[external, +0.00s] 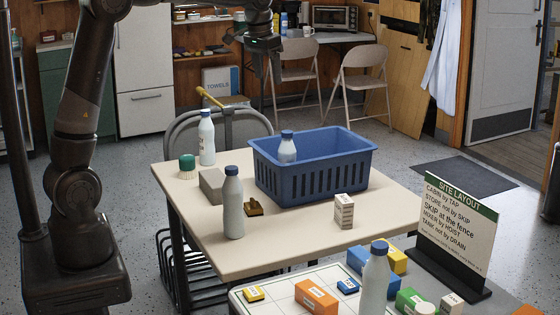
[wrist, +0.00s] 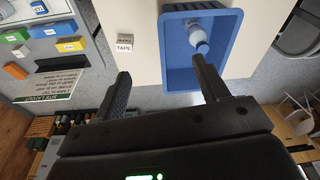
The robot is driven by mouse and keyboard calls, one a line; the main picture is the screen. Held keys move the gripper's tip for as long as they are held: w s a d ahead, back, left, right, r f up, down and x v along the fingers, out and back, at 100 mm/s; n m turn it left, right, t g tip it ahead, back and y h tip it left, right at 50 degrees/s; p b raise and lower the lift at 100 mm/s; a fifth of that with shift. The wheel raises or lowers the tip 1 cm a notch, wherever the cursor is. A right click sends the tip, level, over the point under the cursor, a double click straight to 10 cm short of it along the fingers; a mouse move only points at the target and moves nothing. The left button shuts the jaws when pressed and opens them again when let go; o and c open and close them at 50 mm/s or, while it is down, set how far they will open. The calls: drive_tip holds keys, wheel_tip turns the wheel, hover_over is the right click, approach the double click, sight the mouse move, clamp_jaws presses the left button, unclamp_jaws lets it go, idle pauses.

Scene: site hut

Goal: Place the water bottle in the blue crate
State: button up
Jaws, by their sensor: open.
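The blue crate (external: 312,170) stands on the beige table (external: 290,230). A white water bottle with a blue cap (external: 287,148) is inside its left part and looks upright; its base is hidden by the crate wall. This bottle also shows inside the crate in the wrist view (wrist: 196,36). Similar bottles stand outside: one at the table's back left (external: 207,140), one near its front left (external: 233,205), one on the front board (external: 375,280). My gripper (external: 266,70) is open and empty, high above and behind the crate. Its spread fingers show in the wrist view (wrist: 160,72).
A sign (external: 455,232) and coloured blocks (external: 316,297) are in front. A chair (external: 215,125) stands behind the table.

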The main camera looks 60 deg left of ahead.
drive_tip(key=s+d+r+m+t, duration=0.1)
drive_tip(key=s+d, duration=0.4)
drive_tip(key=s, duration=0.4)
drive_tip(key=s+d+r+t, duration=0.1)
drive_tip(key=s+d, duration=0.3)
drive_tip(key=s, duration=0.5)
drive_tip(key=s+d+f, duration=0.2)
drive_tip(key=s+f, duration=0.1)
drive_tip(key=s, duration=0.3)
drive_tip(key=s+d+f+m+t, duration=0.1)
drive_tip(key=s+d+f, duration=0.1)
drive_tip(key=s+f, duration=0.2)
drive_tip(key=s, duration=0.2)
drive_tip(key=shift+s+t, duration=0.3)
drive_tip(key=shift+s, duration=0.05)
